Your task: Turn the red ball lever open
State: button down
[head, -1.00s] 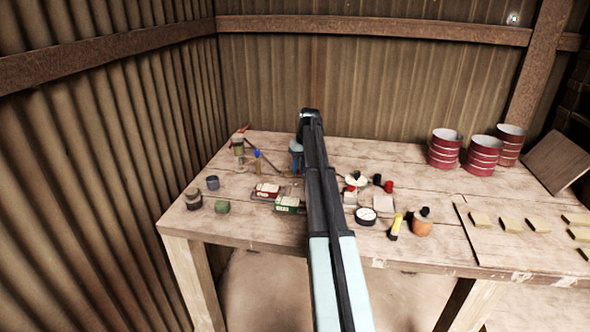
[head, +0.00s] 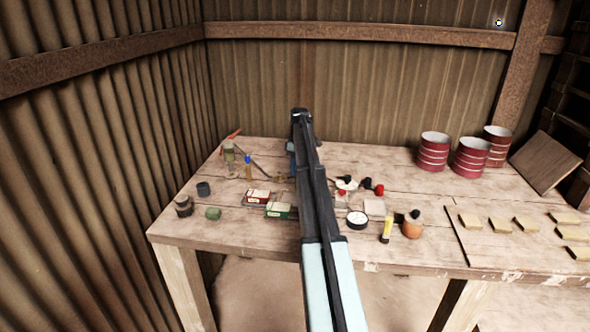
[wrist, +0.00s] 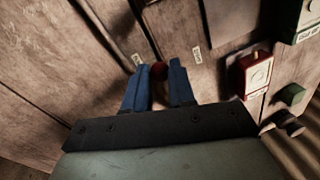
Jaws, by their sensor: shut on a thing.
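In the wrist view, my gripper (wrist: 159,70) points at the wooden table with its two blue fingers. A dark red ball (wrist: 158,71), which looks like the lever's ball, sits between them, and the gripper is shut on it. The rest of the lever is hidden by the fingers and shade, so its angle cannot be told. In the head view, my arm hides the ball and most of the gripper; only a bit of blue (head: 291,160) shows left of the arm.
A red box (head: 258,197) and a green box (head: 279,210) lie close left of my arm. A round white gauge (head: 357,219), a yellow-topped item (head: 387,229) and an orange pot (head: 412,226) stand to its right. Red cans (head: 433,153) stand at the back right.

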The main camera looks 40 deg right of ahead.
jog(key=shift+w+d+n, duration=0.1)
jog(key=shift+w+n, duration=0.05)
jog(key=shift+n, duration=0.15)
jog(key=c, duration=1)
grip_release()
jog(key=shift+o, duration=0.2)
notch_tip(320, 180, up, 14)
jog(key=w+d, duration=0.1)
jog(key=d, duration=0.1)
jog(key=shift+w+f, duration=0.2)
jog(key=shift+d, duration=0.1)
